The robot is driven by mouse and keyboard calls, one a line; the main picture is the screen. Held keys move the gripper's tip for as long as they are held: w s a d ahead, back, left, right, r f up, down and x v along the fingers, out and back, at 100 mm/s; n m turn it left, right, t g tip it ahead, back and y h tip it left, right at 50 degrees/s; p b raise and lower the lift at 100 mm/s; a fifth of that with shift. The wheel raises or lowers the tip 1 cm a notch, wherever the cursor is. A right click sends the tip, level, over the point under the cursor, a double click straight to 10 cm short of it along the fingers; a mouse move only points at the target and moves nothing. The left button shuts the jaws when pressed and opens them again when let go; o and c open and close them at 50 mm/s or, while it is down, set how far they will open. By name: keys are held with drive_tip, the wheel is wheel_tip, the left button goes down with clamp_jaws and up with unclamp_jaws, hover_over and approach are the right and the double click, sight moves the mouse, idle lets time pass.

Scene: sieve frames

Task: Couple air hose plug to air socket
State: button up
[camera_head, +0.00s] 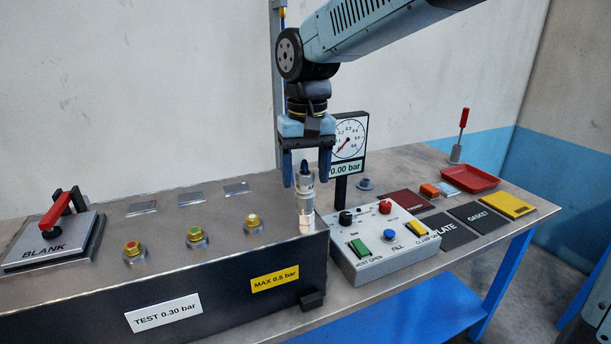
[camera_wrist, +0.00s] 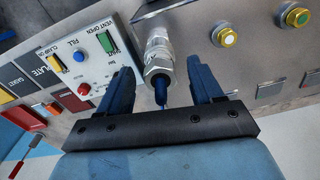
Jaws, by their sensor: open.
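A silver metal fitting (camera_head: 306,205) with a dark blue top end (camera_head: 304,167) stands upright at the right end of the grey test box. In the wrist view the fitting (camera_wrist: 158,55) has a hex collar, and its dark blue end (camera_wrist: 160,90) points toward my gripper. I cannot tell whether plug and socket are separate parts here. My gripper (camera_head: 306,174) is open, pointing down, with one finger on each side of the blue end. In the wrist view gaps show between both fingers (camera_wrist: 160,85) and the blue end.
A control box (camera_head: 380,240) with buttons and a gauge (camera_head: 347,140) reading 0.00 bar stand close right of the fitting. Three capped ports (camera_head: 197,238) and a red-handled BLANK clamp (camera_head: 60,215) are left. A red tray (camera_head: 470,179) lies at the back right.

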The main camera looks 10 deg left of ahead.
wheel_tip(320, 180, up, 13)
drive_tip(key=shift+d+f, duration=0.15)
idle(0.4)
drive_tip(key=s+d+f+m+t, duration=0.1)
drive_tip(key=d+f, duration=0.1)
drive_tip(key=d, duration=0.6)
drive_tip(key=s+d+f+m+t, duration=0.1)
drive_tip(key=s+d+t, duration=0.1)
drive_tip(key=d, duration=0.6)
drive_tip(key=s+d+f+m+t, duration=0.1)
drive_tip(key=s+d+f, duration=0.3)
drive_tip(key=d, duration=0.3)
drive_tip(key=s+d+f+m+t, duration=0.1)
drive_tip(key=s+d+f, duration=0.3)
drive_tip(key=d, duration=0.3)
drive_tip(key=shift+f+m+t, duration=0.3)
drive_tip(key=shift+f, duration=0.1)
